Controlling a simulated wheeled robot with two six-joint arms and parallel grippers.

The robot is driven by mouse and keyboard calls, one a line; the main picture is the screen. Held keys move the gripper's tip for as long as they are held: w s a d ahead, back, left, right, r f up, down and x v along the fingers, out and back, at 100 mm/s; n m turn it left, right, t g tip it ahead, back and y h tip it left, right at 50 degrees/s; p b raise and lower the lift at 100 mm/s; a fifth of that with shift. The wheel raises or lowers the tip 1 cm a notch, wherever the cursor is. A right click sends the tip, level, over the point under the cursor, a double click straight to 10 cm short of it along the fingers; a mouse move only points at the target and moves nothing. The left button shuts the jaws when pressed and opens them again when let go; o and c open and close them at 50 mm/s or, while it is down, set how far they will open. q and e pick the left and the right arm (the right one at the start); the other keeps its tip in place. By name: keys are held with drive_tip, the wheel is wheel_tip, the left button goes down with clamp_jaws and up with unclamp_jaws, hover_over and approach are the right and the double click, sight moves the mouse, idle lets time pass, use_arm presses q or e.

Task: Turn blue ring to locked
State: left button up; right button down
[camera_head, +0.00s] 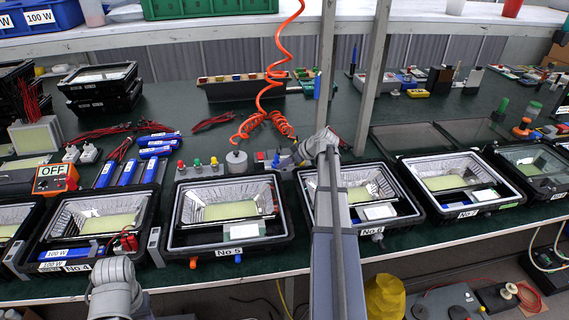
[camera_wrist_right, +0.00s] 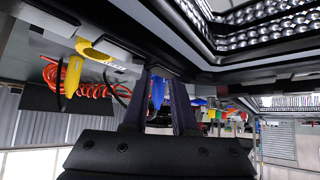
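A small blue part (camera_wrist_right: 158,92) shows between the two dark fingers of my right gripper (camera_wrist_right: 162,95) in the right wrist view. The fingers stand apart, and I cannot tell whether they touch it. I cannot make out a ring shape or any lock marking on it. In the head view my right gripper (camera_head: 287,160) is low over the back edge of the housings, between No 5 (camera_head: 224,248) and No 6; its fingertips are small and partly hidden. My left gripper is out of the head view; only a grey link of my left arm shows at the lower left.
Red, yellow and green knobs (camera_head: 197,162) and a grey cylinder (camera_head: 237,160) stand behind No 5. An orange coiled hose (camera_head: 270,92) hangs close behind my right gripper. Upright posts (camera_head: 372,80) stand behind my right arm. An orange OFF box (camera_head: 55,178) is at left.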

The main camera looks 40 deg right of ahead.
drive_tip(key=shift+a, duration=0.1)
drive_tip(key=shift+s+a+m+h, duration=0.1)
drive_tip(key=shift+a+m+h, duration=0.25)
drive_tip(key=shift+m, duration=0.15)
drive_tip(key=shift+a+m+h, duration=0.2)
drive_tip(key=shift+m+h, duration=0.55)
drive_tip(key=shift+m, duration=0.25)
drive_tip(key=c, duration=1.1)
unclamp_jaws()
drive_tip(key=shift+c, duration=0.2)
drive_tip(key=o, duration=0.3)
drive_tip(key=shift+w+f, duration=0.1)
drive_tip(key=shift+w, duration=0.2)
drive_tip(key=shift+o, duration=0.2)
drive_tip(key=shift+s+d, duration=0.1)
drive_tip(key=shift+s, duration=0.05)
